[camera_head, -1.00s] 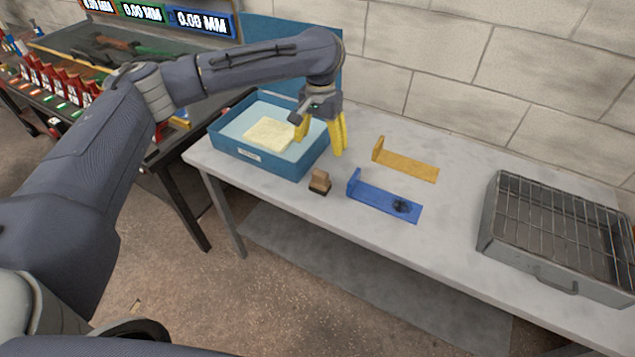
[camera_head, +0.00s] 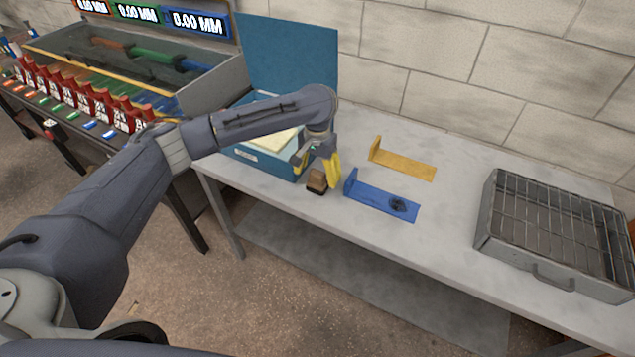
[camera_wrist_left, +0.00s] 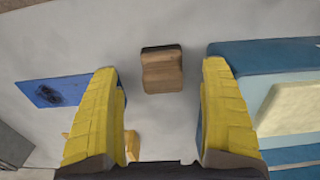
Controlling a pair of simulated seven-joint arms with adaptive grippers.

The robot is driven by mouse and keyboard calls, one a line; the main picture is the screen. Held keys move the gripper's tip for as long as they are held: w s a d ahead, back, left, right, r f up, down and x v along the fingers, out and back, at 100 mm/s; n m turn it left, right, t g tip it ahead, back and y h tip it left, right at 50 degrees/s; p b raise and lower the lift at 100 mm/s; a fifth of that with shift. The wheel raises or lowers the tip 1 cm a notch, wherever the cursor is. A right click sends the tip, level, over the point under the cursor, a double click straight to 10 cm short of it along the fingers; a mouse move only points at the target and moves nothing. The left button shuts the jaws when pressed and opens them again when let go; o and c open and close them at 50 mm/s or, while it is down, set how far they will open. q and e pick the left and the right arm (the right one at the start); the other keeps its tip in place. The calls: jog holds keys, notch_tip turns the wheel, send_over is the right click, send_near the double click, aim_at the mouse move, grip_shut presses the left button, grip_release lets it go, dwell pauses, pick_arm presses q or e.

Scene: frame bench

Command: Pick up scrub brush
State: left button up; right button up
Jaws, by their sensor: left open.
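The scrub brush (camera_head: 317,180) is a small block with a brown wooden top and a dark base. In the left wrist view the scrub brush (camera_wrist_left: 162,70) lies centred between and beyond the yellow fingertips, touching neither. My left gripper (camera_head: 320,170) is open and empty, just above and behind the brush; its spread fingers also frame the left wrist view (camera_wrist_left: 160,85). My right gripper is not in view.
The blue tray (camera_head: 262,166) with a pale yellow slab is close to the left gripper. A blue bracket (camera_head: 375,199) with a dark spot and a yellow bracket (camera_head: 405,164) lie to the right. A grey wire-topped box (camera_head: 510,225) stands at the table's right end.

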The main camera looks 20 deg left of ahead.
aim_at(317, 184)
pick_arm(q)
jog(key=shift+w+a+f, duration=0.1)
jog(key=shift+a+f, duration=0.05)
jog(key=shift+f, duration=2.5)
jog(key=c, duration=1.3)
jog(key=shift+r, duration=0.15)
jog(key=shift+c, duration=0.2)
notch_tip(317, 184, up, 20)
